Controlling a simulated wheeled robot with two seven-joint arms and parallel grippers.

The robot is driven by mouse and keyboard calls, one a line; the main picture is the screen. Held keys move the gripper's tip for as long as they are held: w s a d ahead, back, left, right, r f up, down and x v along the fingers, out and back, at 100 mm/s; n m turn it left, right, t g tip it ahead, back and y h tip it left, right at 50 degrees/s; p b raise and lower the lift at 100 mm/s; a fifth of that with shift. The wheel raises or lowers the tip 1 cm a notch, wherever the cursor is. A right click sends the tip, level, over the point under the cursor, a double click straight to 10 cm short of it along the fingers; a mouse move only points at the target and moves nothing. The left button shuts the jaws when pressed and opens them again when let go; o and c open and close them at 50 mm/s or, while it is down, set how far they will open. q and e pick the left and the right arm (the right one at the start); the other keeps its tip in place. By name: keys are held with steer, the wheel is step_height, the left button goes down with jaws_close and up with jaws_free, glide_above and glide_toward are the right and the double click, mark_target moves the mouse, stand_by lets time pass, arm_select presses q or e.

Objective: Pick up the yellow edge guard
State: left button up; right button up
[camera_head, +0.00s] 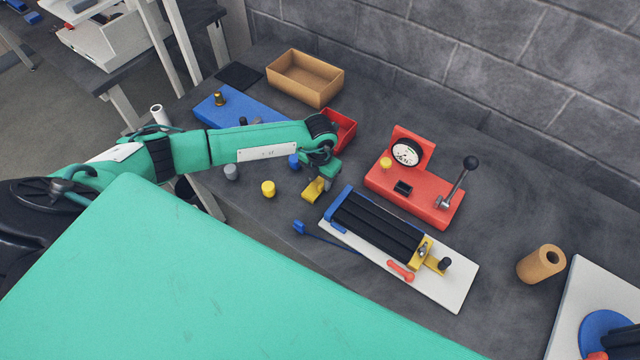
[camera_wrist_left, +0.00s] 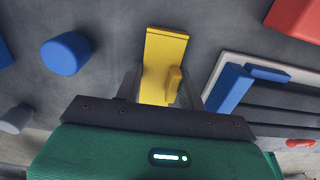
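The yellow edge guard (camera_head: 313,189) is on the dark bench left of the strip feed fixture, directly below my left gripper (camera_head: 325,182). In the left wrist view the guard (camera_wrist_left: 164,62) is a flat yellow plate with a small raised tab on its right side. The grey fingers of my left gripper stand apart on either side of it, and the near end of the guard is hidden by the gripper body. I see no firm contact with the fingers. My right gripper is not in view.
The white-based feed fixture (camera_head: 449,285) with black strips is close on the right. A red gauge stand (camera_head: 377,180) is behind it. Yellow (camera_head: 268,188), grey (camera_head: 231,172) and blue (camera_wrist_left: 65,53) cylinders are to the left. A red bin (camera_head: 343,128) and cardboard box (camera_head: 304,80) are farther back.

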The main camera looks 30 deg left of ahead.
arm_select(q)
steer(key=shift+c, duration=0.9)
steer(key=shift+r, duration=0.1)
steer(key=shift+r, duration=0.45)
step_height(320, 180, up, 19)
steer(key=b, duration=0.5)
